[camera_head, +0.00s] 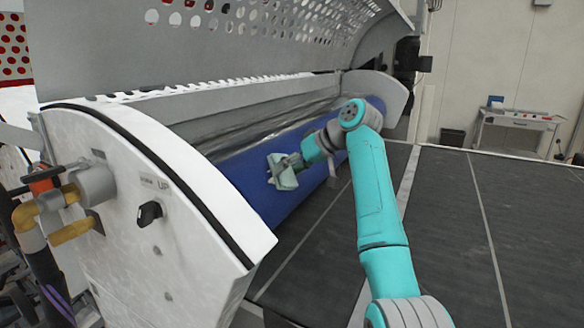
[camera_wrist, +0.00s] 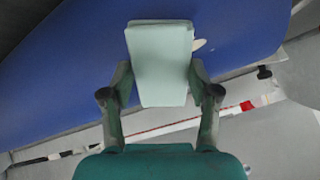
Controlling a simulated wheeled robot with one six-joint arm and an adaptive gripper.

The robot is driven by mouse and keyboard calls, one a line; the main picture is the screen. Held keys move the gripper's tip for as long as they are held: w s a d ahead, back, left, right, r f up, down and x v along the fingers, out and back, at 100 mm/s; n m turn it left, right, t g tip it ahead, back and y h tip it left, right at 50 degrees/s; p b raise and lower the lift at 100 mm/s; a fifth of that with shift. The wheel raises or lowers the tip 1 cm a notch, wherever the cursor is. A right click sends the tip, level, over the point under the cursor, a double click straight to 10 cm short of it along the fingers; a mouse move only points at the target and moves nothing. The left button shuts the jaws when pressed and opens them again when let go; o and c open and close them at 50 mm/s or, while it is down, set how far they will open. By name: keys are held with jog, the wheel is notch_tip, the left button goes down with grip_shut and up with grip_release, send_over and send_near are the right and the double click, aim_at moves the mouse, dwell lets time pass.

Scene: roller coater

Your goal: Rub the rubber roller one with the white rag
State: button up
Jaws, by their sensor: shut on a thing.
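The rubber roller (camera_head: 258,203) is a long blue cylinder inside the grey and white machine. It fills much of the wrist view (camera_wrist: 65,75). My gripper (camera_head: 292,162) is at the roller's front face, nearer its left end in the head view. It is shut on the white rag (camera_head: 280,172), a pale, folded block. In the wrist view the rag (camera_wrist: 160,60) sits between my two fingers (camera_wrist: 160,82) and overlaps the blue surface. I cannot tell whether the rag touches the roller or is slightly apart.
The white end panel (camera_head: 135,200) with a black knob (camera_head: 149,213) stands at left. A perforated guard (camera_head: 230,45) arches above the roller. A dark floor mat (camera_head: 470,230) lies open at right. A small table (camera_head: 515,125) stands far back.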

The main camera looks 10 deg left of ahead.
jog(key=shift+s+a+f, duration=0.1)
jog(key=shift+s+a, duration=0.2)
jog(key=shift+s, duration=0.35)
jog(key=shift+s+a+f, duration=0.1)
jog(key=shift+s+a, duration=0.2)
jog(key=shift+s, duration=0.35)
jog(key=shift+s+a+r, duration=0.1)
jog(key=shift+s+a, duration=0.15)
jog(key=shift+s, duration=0.5)
jog(key=shift+s+a+r, duration=0.1)
jog(key=shift+s+a, duration=0.15)
jog(key=shift+s, duration=0.45)
jog(key=v, duration=0.6)
jog(key=shift+d, duration=0.2)
jog(key=v, duration=0.2)
jog(key=shift+d+r, duration=0.25)
jog(key=shift+r, duration=0.1)
send_near(267, 184)
jog(key=shift+x, duration=2)
